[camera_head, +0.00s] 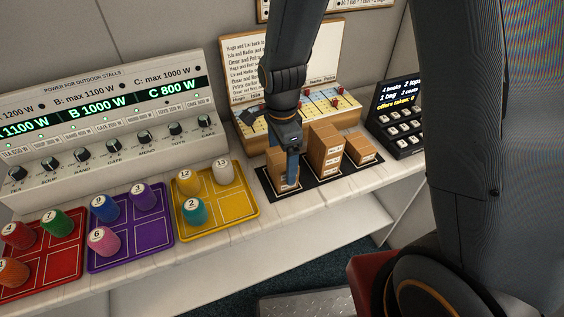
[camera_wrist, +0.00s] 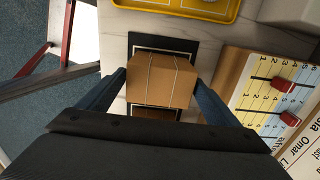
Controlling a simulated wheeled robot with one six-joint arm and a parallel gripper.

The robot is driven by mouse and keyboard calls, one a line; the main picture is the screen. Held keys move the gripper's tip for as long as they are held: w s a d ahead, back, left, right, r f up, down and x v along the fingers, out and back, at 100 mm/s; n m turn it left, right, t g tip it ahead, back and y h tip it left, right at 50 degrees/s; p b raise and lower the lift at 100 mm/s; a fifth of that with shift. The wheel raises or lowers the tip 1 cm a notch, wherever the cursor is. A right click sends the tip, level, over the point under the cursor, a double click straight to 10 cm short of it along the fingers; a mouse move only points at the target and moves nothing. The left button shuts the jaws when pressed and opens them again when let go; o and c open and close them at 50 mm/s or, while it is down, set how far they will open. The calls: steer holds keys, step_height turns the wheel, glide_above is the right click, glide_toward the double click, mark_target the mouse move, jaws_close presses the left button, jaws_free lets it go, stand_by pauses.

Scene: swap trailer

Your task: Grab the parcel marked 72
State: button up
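Brown parcels with small white labels stand on a black mat (camera_head: 307,189). The left one (camera_head: 285,183) is under my gripper (camera_head: 290,165), the middle ones form a tall stack (camera_head: 326,152), and a low one (camera_head: 360,149) stands at the right. No label is readable as 72. In the wrist view my gripper (camera_wrist: 160,76) has one finger at each side of a tan parcel (camera_wrist: 160,80) tied with strings. The fingertips are close against its sides; I cannot tell whether they press on it.
Left of the mat are yellow (camera_head: 233,208), purple (camera_head: 126,252) and red (camera_head: 45,275) trays with numbered cylinders. A control panel (camera_head: 110,128) stands behind them. A board with red pegs (camera_head: 335,104) is behind the parcels; a black keypad (camera_head: 398,120) is at the right.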

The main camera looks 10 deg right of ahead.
steer(key=c, duration=0.8)
steer(key=shift+r, duration=0.1)
